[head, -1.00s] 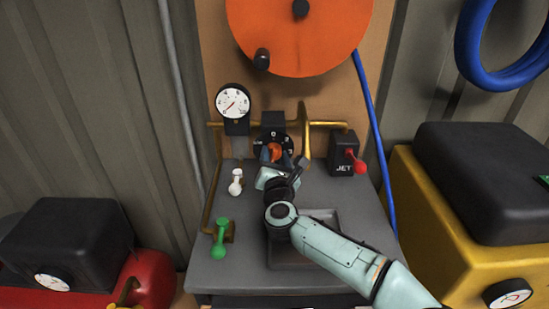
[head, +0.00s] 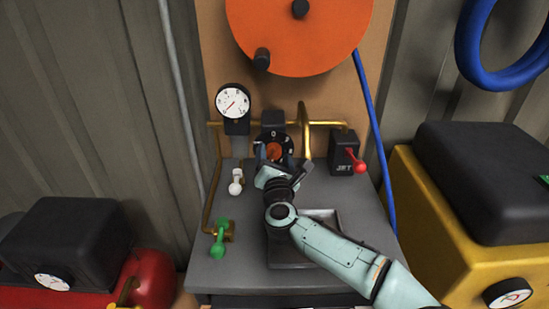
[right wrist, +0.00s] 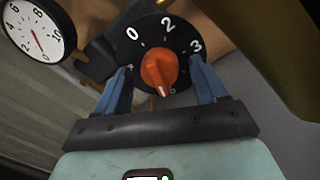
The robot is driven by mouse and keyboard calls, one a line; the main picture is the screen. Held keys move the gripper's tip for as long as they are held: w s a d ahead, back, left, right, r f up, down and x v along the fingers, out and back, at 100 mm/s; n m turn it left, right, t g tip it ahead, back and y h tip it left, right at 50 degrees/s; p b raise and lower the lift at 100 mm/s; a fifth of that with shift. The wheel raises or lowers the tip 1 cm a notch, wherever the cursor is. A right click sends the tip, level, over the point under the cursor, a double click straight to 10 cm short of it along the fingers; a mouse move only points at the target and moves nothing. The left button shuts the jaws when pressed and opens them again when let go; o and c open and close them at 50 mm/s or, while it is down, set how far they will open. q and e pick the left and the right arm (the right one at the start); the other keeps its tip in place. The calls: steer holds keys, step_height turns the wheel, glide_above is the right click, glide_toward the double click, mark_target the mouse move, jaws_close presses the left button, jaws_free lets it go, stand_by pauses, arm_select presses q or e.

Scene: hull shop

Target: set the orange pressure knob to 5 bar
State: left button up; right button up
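The orange pressure knob (head: 274,150) sits on a black dial (head: 287,139) on the panel at the back of the bench. In the right wrist view the knob (right wrist: 158,69) shows its white pointer mark at its lower end, and the dial figures 0, 2 and 3 are readable. The figure by the pointer is too unclear to read. My right gripper (right wrist: 161,88) has its two blue fingers spread, one on each side of the knob, with gaps to it. In the head view my right gripper (head: 273,158) is small and partly hides the dial. My left gripper is not in view.
A round gauge (head: 234,102) stands left of the dial; it also shows in the right wrist view (right wrist: 37,32). A red-handled JET lever (head: 347,155) is to the right. A white-knobbed lever (head: 236,184) and a green handle (head: 219,240) are at left. Brass pipes (head: 305,130) run close by.

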steer(key=s, duration=0.4)
steer(key=s+p, duration=0.1)
steer(key=s, duration=0.4)
steer(key=s+d, duration=0.1)
steer(key=s, duration=0.3)
steer(key=shift+s+f, duration=0.15)
steer(key=shift+s, duration=0.05)
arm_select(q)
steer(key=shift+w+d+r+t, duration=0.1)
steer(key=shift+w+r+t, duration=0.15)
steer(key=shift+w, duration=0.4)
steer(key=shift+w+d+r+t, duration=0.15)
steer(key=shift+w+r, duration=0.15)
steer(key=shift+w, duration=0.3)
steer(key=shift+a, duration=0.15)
